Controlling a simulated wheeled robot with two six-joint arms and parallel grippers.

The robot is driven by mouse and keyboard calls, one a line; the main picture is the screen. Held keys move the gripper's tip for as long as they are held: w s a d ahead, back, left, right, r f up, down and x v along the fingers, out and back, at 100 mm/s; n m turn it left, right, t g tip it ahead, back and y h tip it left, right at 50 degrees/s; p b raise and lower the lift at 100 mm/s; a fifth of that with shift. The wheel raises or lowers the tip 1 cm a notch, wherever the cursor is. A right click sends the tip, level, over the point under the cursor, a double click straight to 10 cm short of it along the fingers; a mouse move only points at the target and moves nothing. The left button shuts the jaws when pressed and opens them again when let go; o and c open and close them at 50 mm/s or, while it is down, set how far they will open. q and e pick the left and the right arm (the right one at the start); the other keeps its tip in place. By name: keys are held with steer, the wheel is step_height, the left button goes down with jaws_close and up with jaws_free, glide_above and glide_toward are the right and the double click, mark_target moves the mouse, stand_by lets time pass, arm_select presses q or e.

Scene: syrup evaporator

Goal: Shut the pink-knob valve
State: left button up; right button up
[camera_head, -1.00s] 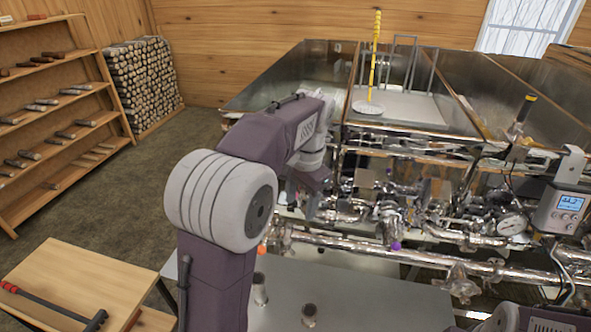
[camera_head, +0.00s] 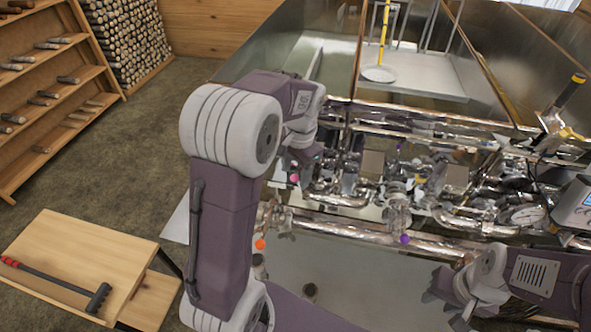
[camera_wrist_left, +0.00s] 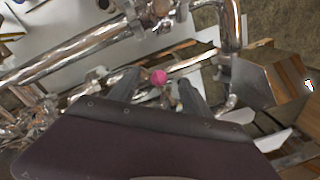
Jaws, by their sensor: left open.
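The pink knob (camera_head: 293,178) shows in the head view just below my left gripper (camera_head: 300,163), at the left end of the pipework. In the left wrist view the pink knob (camera_wrist_left: 158,77) lies in the gap between the two fingers of my left gripper (camera_wrist_left: 157,84). That gripper is open. I cannot tell whether the fingers are level with the knob or short of it. The valve body is largely hidden by my gripper and arm. My right gripper (camera_head: 447,296) is low at the right, apart from the pink knob, and its jaws are unclear.
An orange knob (camera_head: 259,243) and a purple knob (camera_head: 404,239) sit along the lower shiny pipe (camera_head: 340,228). Pipes crowd the front of the evaporator pan (camera_head: 420,75). A gauge (camera_head: 527,214) is at right. A hammer-like tool (camera_head: 55,280) lies on a wooden table (camera_head: 90,250).

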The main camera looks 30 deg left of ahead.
arm_select(q)
steer(key=shift+f, duration=0.25)
steer(key=shift+s+d+r, duration=0.15)
steer(key=shift+s+d, duration=0.3)
steer(key=shift+s, duration=0.05)
steer(key=shift+c, duration=0.2)
steer(key=shift+w+a, duration=0.25)
steer(key=shift+a, duration=0.05)
jaws_close()
steer(key=shift+s, duration=0.1)
